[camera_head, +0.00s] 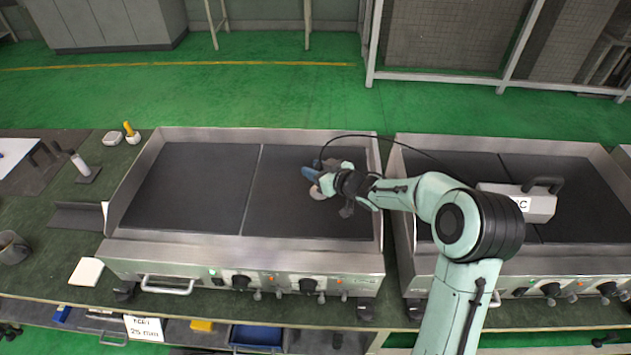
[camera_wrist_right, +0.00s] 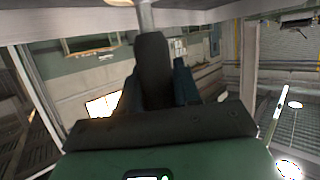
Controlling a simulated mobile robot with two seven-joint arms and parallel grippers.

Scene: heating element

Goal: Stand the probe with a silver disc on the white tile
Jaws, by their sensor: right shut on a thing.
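My right gripper (camera_head: 326,184) is over the right half of the left griddle plate, shut on a probe. The probe's blue handle (camera_head: 311,174) shows at the fingers, with a small pale disc (camera_head: 316,192) just below it. Whether the disc touches the plate is hard to tell. In the right wrist view the dark fingers (camera_wrist_right: 152,75) fill the middle, with a pale rod (camera_wrist_right: 146,15) above them. The white tile (camera_head: 86,271) lies flat and bare on the green bench, left of the griddle's front corner. My left gripper is out of view.
The left griddle (camera_head: 190,185) has raised steel walls and front knobs. A second griddle (camera_head: 590,190) with a dark-handled steel box (camera_head: 518,202) stands at right. A yellow-handled tool (camera_head: 129,129), a white dish (camera_head: 112,138), a dark tray (camera_head: 75,217) and a mug (camera_head: 13,247) are at left.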

